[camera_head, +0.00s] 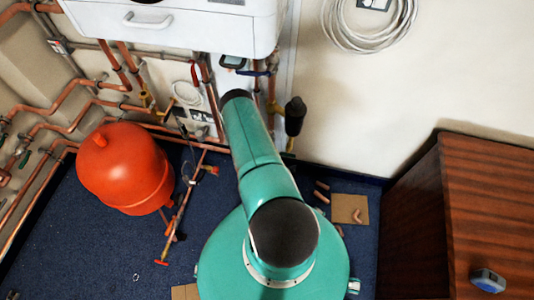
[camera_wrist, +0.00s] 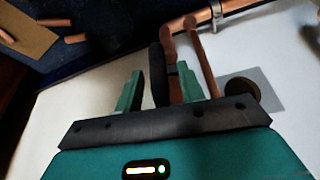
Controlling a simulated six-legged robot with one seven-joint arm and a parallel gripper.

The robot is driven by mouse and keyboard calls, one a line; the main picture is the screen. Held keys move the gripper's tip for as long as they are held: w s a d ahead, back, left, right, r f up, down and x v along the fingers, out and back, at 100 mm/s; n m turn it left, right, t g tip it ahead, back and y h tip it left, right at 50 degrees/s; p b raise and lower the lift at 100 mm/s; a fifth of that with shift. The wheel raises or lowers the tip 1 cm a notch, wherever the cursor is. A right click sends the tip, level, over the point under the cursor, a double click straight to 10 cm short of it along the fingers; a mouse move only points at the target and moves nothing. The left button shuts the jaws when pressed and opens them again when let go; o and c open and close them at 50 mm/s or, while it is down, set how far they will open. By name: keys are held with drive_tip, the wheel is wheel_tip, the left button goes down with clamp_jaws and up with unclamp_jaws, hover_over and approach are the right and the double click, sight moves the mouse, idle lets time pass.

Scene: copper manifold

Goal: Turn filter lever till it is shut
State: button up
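My gripper (camera_wrist: 160,90) shows in the wrist view with its two teal fingers apart. A dark upright piece (camera_wrist: 158,74) and part of a copper pipe (camera_wrist: 170,62) appear between or just beyond the fingers; I cannot tell whether they touch. In the head view a black cylindrical body (camera_head: 295,116), possibly the filter, hangs on the pipework right of my arm. A small blue handle (camera_head: 254,73) sits on the pipes under the boiler; I cannot tell whether it is the filter lever. My arm hides my fingertips in the head view.
A white boiler (camera_head: 190,27) hangs above. A red tank (camera_head: 125,168) stands left among copper pipes (camera_head: 65,108). A wooden cabinet (camera_head: 465,215) stands right. Cardboard (camera_head: 350,209) and pipe offcuts lie on the blue carpet (camera_head: 100,250). Coiled white cable (camera_head: 370,25) hangs on the wall.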

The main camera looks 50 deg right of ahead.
drive_tip(key=shift+c, duration=0.2)
clamp_jaws()
drive_tip(key=shift+s+a+f, duration=0.1)
drive_tip(key=shift+s, duration=0.05)
drive_tip(key=shift+a+t+y, duration=0.1)
drive_tip(key=shift+t+y, duration=0.2)
drive_tip(key=shift+t, duration=0.2)
drive_tip(key=shift+w+a+m+t+y, duration=0.3)
drive_tip(key=shift+t, duration=0.3)
drive_tip(key=shift+w, duration=0.25)
